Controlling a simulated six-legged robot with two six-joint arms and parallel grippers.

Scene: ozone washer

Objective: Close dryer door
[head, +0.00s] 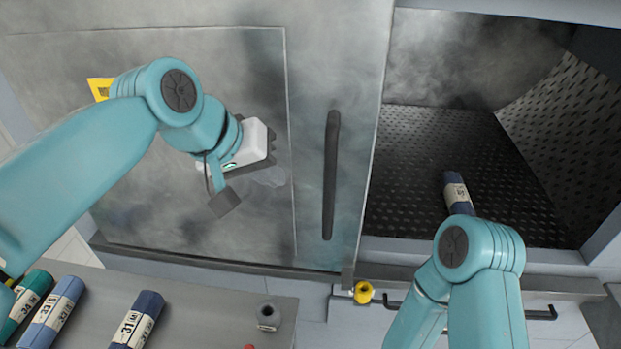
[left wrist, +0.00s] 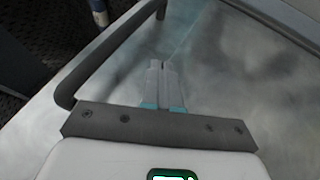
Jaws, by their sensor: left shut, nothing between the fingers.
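The dryer door (head: 330,70) is a large grey metal panel with a long dark vertical handle (head: 331,175). It covers the left part of the picture, and the dryer opening (head: 450,130) shows uncovered to its right. My left gripper (head: 270,158) is in front of the door panel, left of the handle. In the left wrist view its fingers (left wrist: 163,78) are together and empty, pointing at the door surface; I cannot tell whether they touch it. The handle (left wrist: 105,50) passes beside them there. My right arm shows at the lower right, but its gripper is not visible.
A yellow knob (head: 363,292) sits below the opening.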

